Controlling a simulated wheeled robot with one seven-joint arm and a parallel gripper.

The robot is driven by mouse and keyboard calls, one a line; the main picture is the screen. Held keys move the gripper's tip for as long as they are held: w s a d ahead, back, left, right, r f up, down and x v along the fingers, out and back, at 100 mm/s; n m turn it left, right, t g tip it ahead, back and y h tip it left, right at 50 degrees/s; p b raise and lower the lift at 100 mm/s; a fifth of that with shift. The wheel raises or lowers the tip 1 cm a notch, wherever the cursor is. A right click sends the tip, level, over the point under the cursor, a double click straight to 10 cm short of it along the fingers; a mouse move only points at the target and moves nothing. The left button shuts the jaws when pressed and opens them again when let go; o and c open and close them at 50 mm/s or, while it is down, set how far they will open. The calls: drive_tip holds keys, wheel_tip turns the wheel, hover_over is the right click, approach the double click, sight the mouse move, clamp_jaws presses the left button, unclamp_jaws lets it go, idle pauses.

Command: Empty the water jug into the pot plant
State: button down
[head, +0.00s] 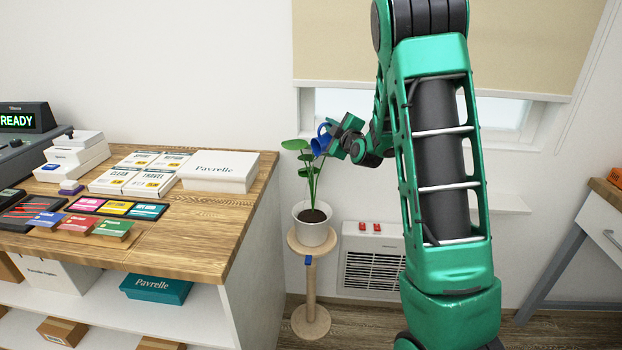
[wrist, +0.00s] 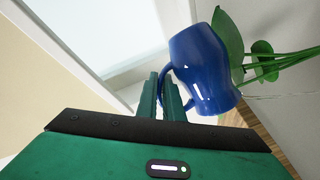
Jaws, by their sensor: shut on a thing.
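The blue jug (head: 322,138) is held up high beside the upper leaves of the pot plant (head: 314,185), above its white pot (head: 313,232). My gripper (head: 337,146) is to the right of the jug. In the wrist view my gripper's green fingers (wrist: 167,98) are shut on the handle of the jug (wrist: 205,68). The jug looks tipped over on its side, judging by the plant's stems (wrist: 275,66). Its mouth is not clearly visible, and I see no water. The pot shows dark soil and stands upright on a round wooden stand (head: 311,318).
A wooden counter (head: 205,225) with boxes, cards and a till stands left of the plant. A white wall heater (head: 372,262) with red switches is behind on the right. A window with a beige blind (head: 340,50) is behind my arm. Another table (head: 607,190) is far right.

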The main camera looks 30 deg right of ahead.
drive_tip(key=shift+a+r+n+p, duration=0.25)
drive_tip(key=shift+a+n+p, duration=0.15)
drive_tip(key=shift+a+n, duration=0.1)
drive_tip(key=shift+s+a+r+n+t, duration=0.1)
drive_tip(key=shift+a+r+n+t, duration=0.15)
drive_tip(key=shift+a+n, duration=0.25)
drive_tip(key=shift+s+a+n+p, duration=0.1)
drive_tip(key=shift+a+n+p, duration=0.2)
drive_tip(key=shift+a+n, duration=0.15)
drive_tip(key=shift+a, duration=0.1)
